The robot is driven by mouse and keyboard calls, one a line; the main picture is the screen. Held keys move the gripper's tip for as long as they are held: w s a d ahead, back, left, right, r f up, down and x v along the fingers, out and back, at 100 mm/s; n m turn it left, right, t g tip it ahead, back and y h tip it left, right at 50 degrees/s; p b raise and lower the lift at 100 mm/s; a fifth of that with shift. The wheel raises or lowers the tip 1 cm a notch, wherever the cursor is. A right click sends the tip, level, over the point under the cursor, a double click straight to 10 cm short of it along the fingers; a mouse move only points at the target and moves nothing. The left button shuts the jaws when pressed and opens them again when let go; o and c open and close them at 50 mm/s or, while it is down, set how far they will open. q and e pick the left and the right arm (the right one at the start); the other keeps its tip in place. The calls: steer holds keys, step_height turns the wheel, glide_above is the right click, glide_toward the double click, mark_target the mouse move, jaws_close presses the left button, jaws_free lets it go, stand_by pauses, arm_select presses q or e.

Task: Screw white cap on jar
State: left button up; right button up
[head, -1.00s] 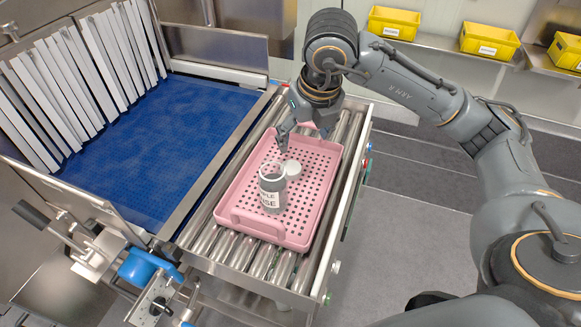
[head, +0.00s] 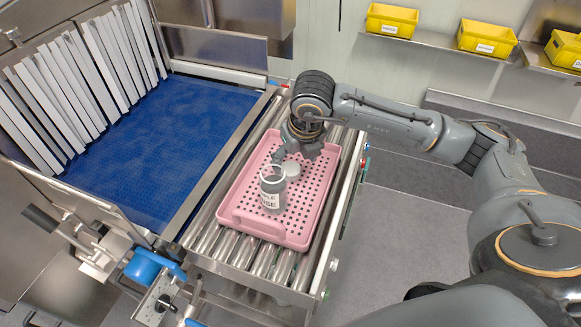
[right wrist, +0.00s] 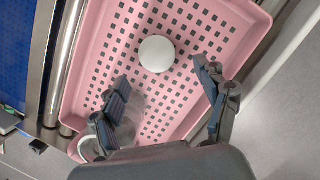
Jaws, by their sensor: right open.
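The white cap (head: 291,168) lies flat in the pink tray, just behind and right of the jar. It is a plain white disc in the right wrist view (right wrist: 156,54). The grey jar (head: 272,190) with a lettered label stands upright and open in the tray. My right gripper (head: 296,156) is above the tray's far part, pointing down near the cap. In the right wrist view its fingers (right wrist: 163,82) are spread and empty, with the cap beyond and between them. My left gripper is not seen.
The perforated pink tray (head: 243,223) sits on a roller conveyor (head: 222,240). A blue mesh belt (head: 160,150) with white strip curtains lies to the left. Yellow bins (head: 391,20) stand on a wall shelf. Grey floor is clear to the right.

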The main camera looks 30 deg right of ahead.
mark_target(290, 168)
steer(key=w+f+p, duration=0.2)
steer(key=f, duration=0.1)
steer(key=shift+f, duration=0.55)
steer(key=c, duration=0.8)
